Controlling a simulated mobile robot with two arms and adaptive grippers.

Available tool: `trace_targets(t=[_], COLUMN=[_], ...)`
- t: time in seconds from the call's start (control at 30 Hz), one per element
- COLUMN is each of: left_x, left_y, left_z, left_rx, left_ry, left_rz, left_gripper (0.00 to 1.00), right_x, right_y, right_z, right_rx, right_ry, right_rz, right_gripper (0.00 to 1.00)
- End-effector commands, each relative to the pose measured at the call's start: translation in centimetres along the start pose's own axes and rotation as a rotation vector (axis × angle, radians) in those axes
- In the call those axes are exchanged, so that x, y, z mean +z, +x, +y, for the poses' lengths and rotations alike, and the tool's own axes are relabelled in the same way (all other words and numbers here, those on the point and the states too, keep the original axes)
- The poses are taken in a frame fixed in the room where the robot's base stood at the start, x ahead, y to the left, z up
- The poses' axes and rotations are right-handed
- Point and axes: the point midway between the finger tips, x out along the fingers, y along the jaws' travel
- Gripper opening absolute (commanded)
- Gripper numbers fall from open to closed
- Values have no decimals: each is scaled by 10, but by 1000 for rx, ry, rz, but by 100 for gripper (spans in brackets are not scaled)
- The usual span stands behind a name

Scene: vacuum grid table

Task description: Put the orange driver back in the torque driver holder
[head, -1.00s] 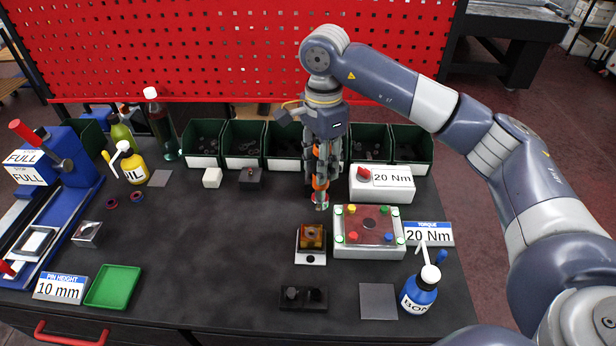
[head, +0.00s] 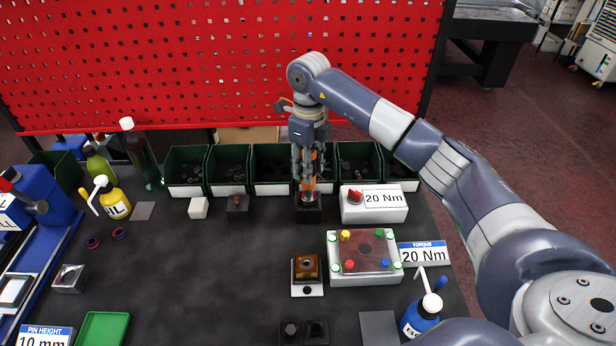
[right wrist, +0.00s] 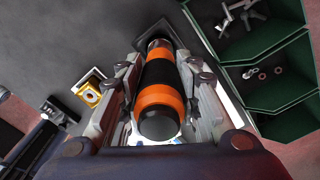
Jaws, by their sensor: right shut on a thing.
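My right gripper (head: 308,181) is shut on the orange driver (head: 308,183), which it holds upright. In the right wrist view the driver (right wrist: 160,88) shows black and orange bands between the two fingers (right wrist: 160,95). Its lower end is at a small black block (head: 309,212) on the table, which looks like the torque driver holder. In the wrist view the block's dark square rim (right wrist: 128,48) surrounds the driver's far end. How deep the tip sits in it is hidden. My left gripper is not in view.
Green bins (head: 271,188) stand just behind the driver. A white box with a red knob and a 20 Nm label (head: 385,199) is close to its right. A white fixture with colored dots (head: 365,279) and an amber part on a white base (head: 307,290) are nearer.

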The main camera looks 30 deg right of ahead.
Motion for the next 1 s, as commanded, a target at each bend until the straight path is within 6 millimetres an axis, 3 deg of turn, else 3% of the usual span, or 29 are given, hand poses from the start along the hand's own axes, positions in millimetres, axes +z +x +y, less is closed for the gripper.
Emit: trace_targets(t=[0.33, 0.7, 0.73, 0.8, 1.0], left_x=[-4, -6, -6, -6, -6], left_y=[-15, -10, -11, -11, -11], left_z=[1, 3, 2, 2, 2], left_rx=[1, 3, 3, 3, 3], left_ry=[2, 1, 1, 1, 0], left_rz=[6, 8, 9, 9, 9], left_gripper=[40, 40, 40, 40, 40], right_x=[0, 1, 0, 0, 0], right_y=[36, 43, 42, 42, 42], right_z=[0, 0, 0, 0, 0], right_rx=[1, -1, 0, 0, 0], right_ry=[-2, -3, -3, -3, -3], right_rz=[0, -3, -1, -1, -1], right_gripper=[0, 0, 38, 51, 51])
